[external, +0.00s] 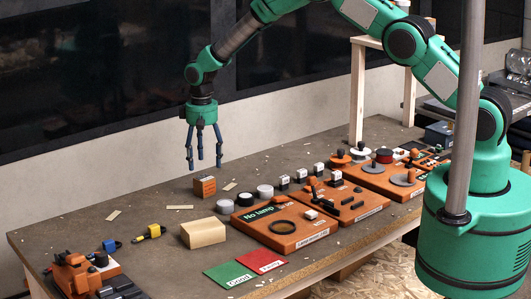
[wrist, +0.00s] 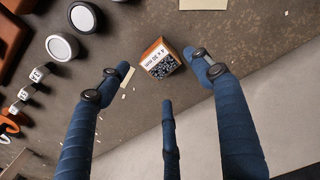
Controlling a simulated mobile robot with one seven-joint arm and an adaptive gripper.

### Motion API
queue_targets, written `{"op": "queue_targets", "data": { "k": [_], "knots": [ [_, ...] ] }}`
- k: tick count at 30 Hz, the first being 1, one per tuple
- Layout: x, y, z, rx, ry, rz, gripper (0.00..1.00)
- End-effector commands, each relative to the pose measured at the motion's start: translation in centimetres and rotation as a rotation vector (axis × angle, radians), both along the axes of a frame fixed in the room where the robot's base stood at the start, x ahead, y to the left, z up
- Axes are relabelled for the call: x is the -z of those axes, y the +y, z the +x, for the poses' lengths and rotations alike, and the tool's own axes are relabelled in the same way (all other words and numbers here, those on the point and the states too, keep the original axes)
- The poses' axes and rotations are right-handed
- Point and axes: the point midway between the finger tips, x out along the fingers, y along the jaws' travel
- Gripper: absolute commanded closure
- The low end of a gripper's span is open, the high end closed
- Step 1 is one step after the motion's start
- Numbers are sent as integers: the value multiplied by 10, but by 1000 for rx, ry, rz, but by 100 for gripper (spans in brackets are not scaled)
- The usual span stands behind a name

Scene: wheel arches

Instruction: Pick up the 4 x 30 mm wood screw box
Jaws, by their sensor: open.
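The wood screw box (external: 204,186) is a small orange box standing on the workbench, below my gripper. In the wrist view the orange box (wrist: 159,60) shows a white label with 4 x 30 mm print and a dark picture of screws. My gripper (external: 204,160) hangs above the box with its blue fingers pointing down, spread and empty. In the wrist view my gripper (wrist: 155,95) has its fingers apart, with the box beyond the tips and between the two outer ones. Nothing is held.
A wooden block (external: 203,233) stands in front of the box. Round white-topped discs (external: 245,199) and an orange "No lamp" panel (external: 290,227) lie to the right. Green (external: 229,275) and red (external: 261,260) mats lie near the front edge. A wall runs behind the bench (external: 150,235).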

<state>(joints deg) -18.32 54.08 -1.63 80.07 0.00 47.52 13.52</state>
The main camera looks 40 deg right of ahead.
Motion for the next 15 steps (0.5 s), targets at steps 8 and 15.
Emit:
{"op": "queue_targets", "data": {
  "k": [8,15],
  "knots": [
    [31,0,0,0,0,0,34],
    [34,0,0,0,-1,0,34]
  ]
}}
